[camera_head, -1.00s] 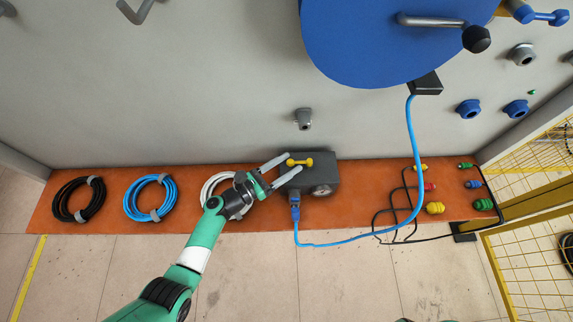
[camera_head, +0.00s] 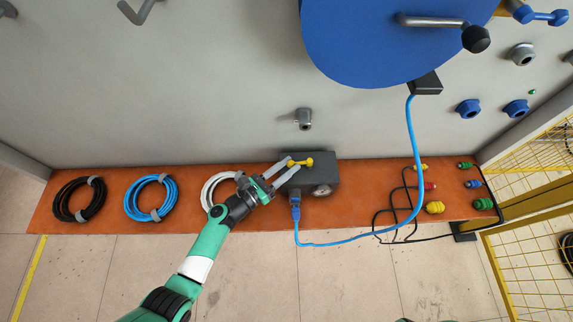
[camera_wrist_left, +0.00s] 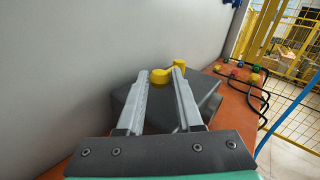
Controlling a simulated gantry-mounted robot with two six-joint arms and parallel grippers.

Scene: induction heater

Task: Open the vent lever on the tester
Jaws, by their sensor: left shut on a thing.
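The tester (camera_head: 325,176) is a dark grey box with a round gauge on its front, standing on the orange shelf. On its top is the yellow vent lever (camera_head: 308,161), which lies roughly left to right in the head view. My left gripper (camera_head: 291,164) is shut on the left end of the lever. In the left wrist view the lever (camera_wrist_left: 179,66) shows at the tips of the two grey fingers (camera_wrist_left: 165,76), with the tester's dark body (camera_wrist_left: 205,98) below. The finger contact itself is partly hidden. My right gripper is not in view.
A blue hose (camera_head: 414,150) runs from the blue machine (camera_head: 375,40) to the tester's front. Coiled black (camera_head: 78,199), blue (camera_head: 151,198) and white (camera_head: 214,190) hoses lie left on the orange shelf (camera_head: 110,218). Coloured fittings (camera_head: 435,207) lie right. A grey wall fitting (camera_head: 304,118) sits above.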

